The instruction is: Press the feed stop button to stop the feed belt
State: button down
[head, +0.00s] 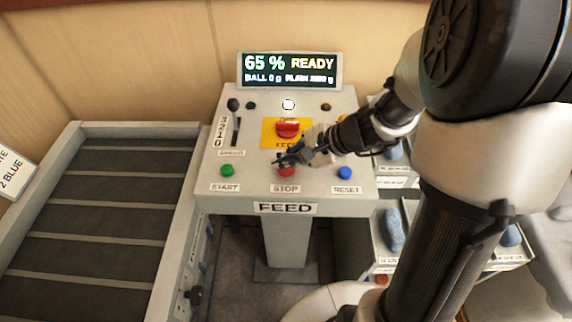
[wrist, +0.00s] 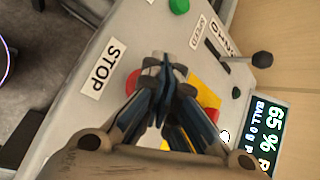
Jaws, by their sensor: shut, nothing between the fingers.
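The feed control panel (head: 250,190) carries a red STOP button (head: 286,172) at the middle of its front row, above the STOP label. In the wrist view the red stop button (wrist: 132,83) shows beside the fingers, partly hidden by them. My gripper (head: 282,160) is shut and empty, its fingertips just above or at the button; I cannot tell whether they touch it. In the wrist view my gripper (wrist: 165,68) points down over the panel. The feed belt (head: 90,215) lies to the left of the panel, dark with pale crossbars.
A green START button (head: 228,170) and a blue RESET button (head: 345,173) flank the stop button. A red knob (head: 288,128) on a yellow plate and a lever (head: 236,130) stand behind. The display (head: 289,70) reads 65 % READY. Bins with blue items (head: 393,230) stand at the right.

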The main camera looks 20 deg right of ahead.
aim_at(285, 171)
jog(key=shift+r, duration=0.4)
jog(key=shift+r, duration=0.1)
notch_tip(285, 171, up, 5)
jog(key=p, duration=0.4)
dwell(0.8)
jog(key=s+a+r+n+g+h, duration=0.1)
jog(key=s+a+r+n, duration=0.1)
jog(key=s+r+n, duration=0.3)
jog(key=s+a+r+n+g+h, duration=0.1)
jog(key=s+a+n, duration=0.25)
jog(key=s, duration=0.35)
jog(key=s+d+r+n+t+h, duration=0.1)
jog(key=s+d+r+n+h, duration=0.3)
jog(key=s+d+n+h, duration=0.1)
jog(key=s+d+n, duration=0.1)
jog(key=s+n, duration=0.1)
jog(key=s, duration=0.1)
jog(key=shift+s+n, duration=0.25)
jog(key=shift+n, duration=0.1)
